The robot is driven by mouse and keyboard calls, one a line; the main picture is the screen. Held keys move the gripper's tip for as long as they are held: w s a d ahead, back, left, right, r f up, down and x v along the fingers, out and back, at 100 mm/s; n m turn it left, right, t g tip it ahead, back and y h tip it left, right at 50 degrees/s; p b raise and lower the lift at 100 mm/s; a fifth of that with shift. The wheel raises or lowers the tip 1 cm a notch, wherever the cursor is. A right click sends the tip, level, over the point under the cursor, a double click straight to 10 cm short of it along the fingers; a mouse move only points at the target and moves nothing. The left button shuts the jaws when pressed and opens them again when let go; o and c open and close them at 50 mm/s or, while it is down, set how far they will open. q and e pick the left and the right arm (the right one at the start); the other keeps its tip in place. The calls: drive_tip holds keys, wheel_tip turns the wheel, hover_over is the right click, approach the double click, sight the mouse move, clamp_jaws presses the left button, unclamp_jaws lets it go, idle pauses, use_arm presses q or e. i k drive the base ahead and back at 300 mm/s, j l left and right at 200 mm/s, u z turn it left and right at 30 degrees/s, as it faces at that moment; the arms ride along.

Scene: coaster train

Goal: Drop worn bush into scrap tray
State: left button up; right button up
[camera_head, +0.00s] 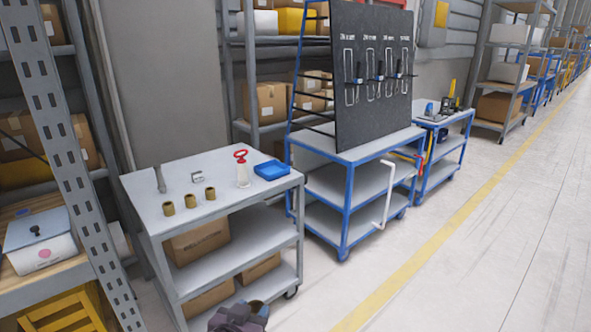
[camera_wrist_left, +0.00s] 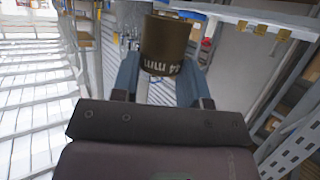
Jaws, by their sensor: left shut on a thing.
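My left gripper (camera_head: 240,317) is low at the front of the grey cart, outside its front edge. In the left wrist view its two blue-grey fingers (camera_wrist_left: 158,82) are shut on a dark brown, ring-shaped bush (camera_wrist_left: 165,46) with white lettering that seems to read "44 mm". A small shallow blue tray (camera_head: 272,170) lies at the right end of the grey cart's top and looks empty. The held bush is apart from the tray, below and in front of it. My right gripper is not in view.
A blue-framed cart (camera_head: 352,151) with a black tool board stands right. Floor at right is clear.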

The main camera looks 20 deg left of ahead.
sight(268, 172)
drive_tip(key=i+u, duration=0.15)
drive_tip(key=i, duration=0.4)
drive_tip(key=i+l+u, duration=0.15)
drive_tip(key=i, duration=0.35)
drive_tip(key=i+l+u, duration=0.2)
drive_tip(key=i+u, duration=0.25)
drive_tip(key=i+l+u, duration=0.8)
drive_tip(key=u, duration=0.15)
drive_tip(key=i+l+u, duration=0.2)
drive_tip(key=l+u, duration=0.25)
drive_tip(key=l, duration=0.15)
drive_tip(key=i+l, duration=0.25)
drive_tip(key=l, duration=0.3)
drive_tip(key=i+l+u, duration=0.1)
drive_tip(key=i+l, duration=0.05)
drive_tip(key=l, duration=0.1)
